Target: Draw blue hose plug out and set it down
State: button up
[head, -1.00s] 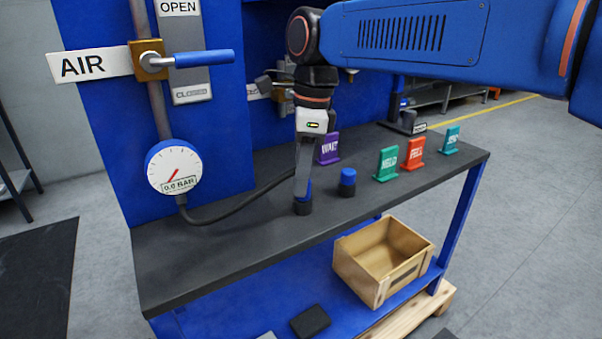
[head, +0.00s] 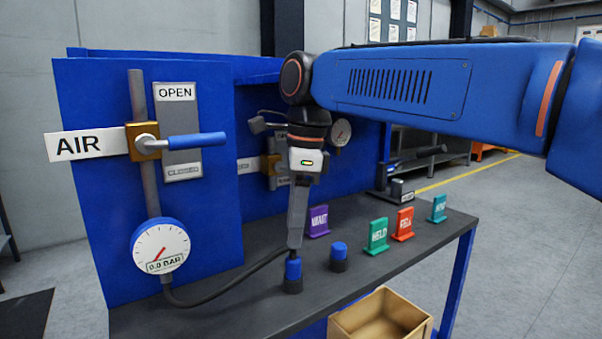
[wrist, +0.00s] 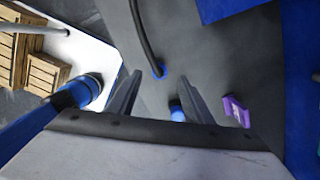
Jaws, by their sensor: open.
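The blue hose plug (head: 293,269) stands upright in a dark round base on the bench, near its front edge. The black hose (head: 225,289) runs from the gauge towards it. My gripper (head: 295,248) points down just above the plug, with its fingertips close to the blue top. In the wrist view the fingers of my gripper (wrist: 158,72) are apart, and the plug (wrist: 158,72) with the hose shows between the tips, not gripped. A second blue-topped piece (head: 338,249) in a dark base stands to the right; it also shows in the wrist view (wrist: 177,112), partly hidden by a finger.
A gauge (head: 160,247) reads 0.0 BAR below the AIR valve handle (head: 195,140). Purple (head: 317,222), green (head: 376,236), red (head: 403,225) and teal (head: 438,208) tags stand along the bench (head: 240,318). An open wooden crate (head: 345,326) is below its front edge.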

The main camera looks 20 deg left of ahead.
notch_tip(320, 180, up, 10)
jog(key=d, duration=0.1)
jog(key=shift+w+r, duration=0.2)
jog(key=shift+r, duration=0.05)
jog(key=shift+d, duration=0.15)
jog(key=d+f+n+t, duration=0.1)
jog(key=d+f+n, duration=0.35)
jog(key=d, duration=0.85)
jog(key=d+f+n+t, duration=0.1)
jog(key=d+f+n, duration=0.1)
jog(key=d+f, duration=0.75)
jog(key=s+d+f+n+t, duration=0.1)
jog(key=s+d+f+n, duration=0.3)
jog(key=d+f, duration=0.6)
jog(key=s+d+f+n+t+h, duration=0.1)
jog(key=s+d+f+n+t, duration=0.1)
jog(key=s+d+f, duration=0.7)
jog(key=shift+s+d+f+n, duration=0.15)
jog(key=shift+d+f+n, duration=0.55)
jog(key=shift+d+n, duration=0.15)
